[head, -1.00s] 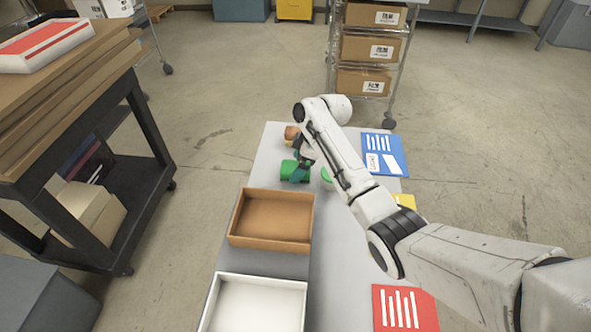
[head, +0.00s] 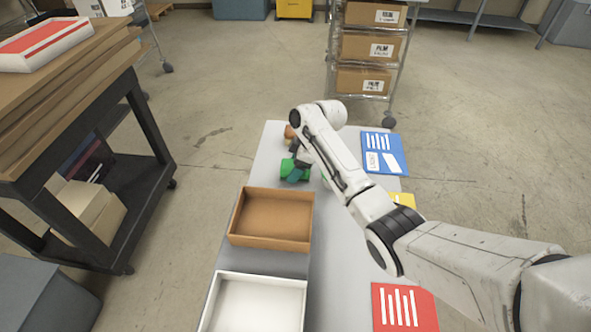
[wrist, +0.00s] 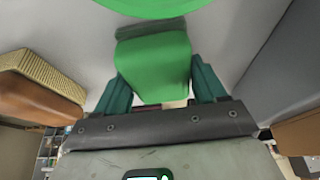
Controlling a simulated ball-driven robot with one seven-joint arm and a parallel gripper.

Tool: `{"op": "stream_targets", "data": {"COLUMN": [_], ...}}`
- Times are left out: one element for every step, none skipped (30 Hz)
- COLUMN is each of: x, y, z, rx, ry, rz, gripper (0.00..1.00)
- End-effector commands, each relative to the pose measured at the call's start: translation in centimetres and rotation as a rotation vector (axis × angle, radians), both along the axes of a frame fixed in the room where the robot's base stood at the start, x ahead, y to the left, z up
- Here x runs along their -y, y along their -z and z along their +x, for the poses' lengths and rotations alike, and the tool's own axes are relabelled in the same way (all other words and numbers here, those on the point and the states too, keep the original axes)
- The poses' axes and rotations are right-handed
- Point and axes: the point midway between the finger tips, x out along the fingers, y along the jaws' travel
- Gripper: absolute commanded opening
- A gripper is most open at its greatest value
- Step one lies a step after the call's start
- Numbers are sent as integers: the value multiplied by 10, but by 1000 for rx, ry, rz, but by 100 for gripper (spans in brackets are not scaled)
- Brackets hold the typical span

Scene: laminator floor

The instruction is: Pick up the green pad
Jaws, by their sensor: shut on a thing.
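The green pad (wrist: 155,65) is a block with rounded edges, between the two teal fingers of my gripper (wrist: 163,85) in the wrist view. The fingers press on its two sides. In the head view, the green pad (head: 288,165) shows at the far part of the grey table, partly covered by my gripper (head: 297,175). I cannot tell whether it touches the table. A larger, rounded green thing (wrist: 150,6) lies beyond it at the top of the wrist view. In the head view my arm hides most of it.
An open brown tray (head: 236,222) and a white tray (head: 215,305) stand on the near table (head: 335,290). A brown object with a tan, bristly face (wrist: 40,90) is beside my gripper. Blue (head: 384,150), yellow (head: 404,199) and red (head: 404,308) sheets line the right edge.

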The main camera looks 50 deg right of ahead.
Motion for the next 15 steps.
{"op": "stream_targets", "data": {"x": [0, 0, 0, 0, 0, 0, 0, 0, 0, 0, 0, 0, 0, 0, 0], "y": [0, 0, 0, 0, 0, 0, 0, -1, -1, -2, -3, -5, -7, -10, -14], "z": [0, 0, 0, 0, 0, 0, 0, 0, 0, 0, 1, 1, 1, 1, 1], "rx": [0, 1, 1, 1, 1, 1, 1, 1, 1, 2, 3, 3, 3, 3, 4], "ry": [0, 0, 0, 0, 0, 0, 0, 0, 0, -1, 0, 0, 0, -1, -1], "rz": [0, -1, -1, -1, -1, -1, -1, 0, 0, 0, -1, -1, -1, -1, -2], "gripper": [39, 39, 39, 39, 39, 39, 39, 39, 39, 39, 39, 39, 39, 39, 39]}}
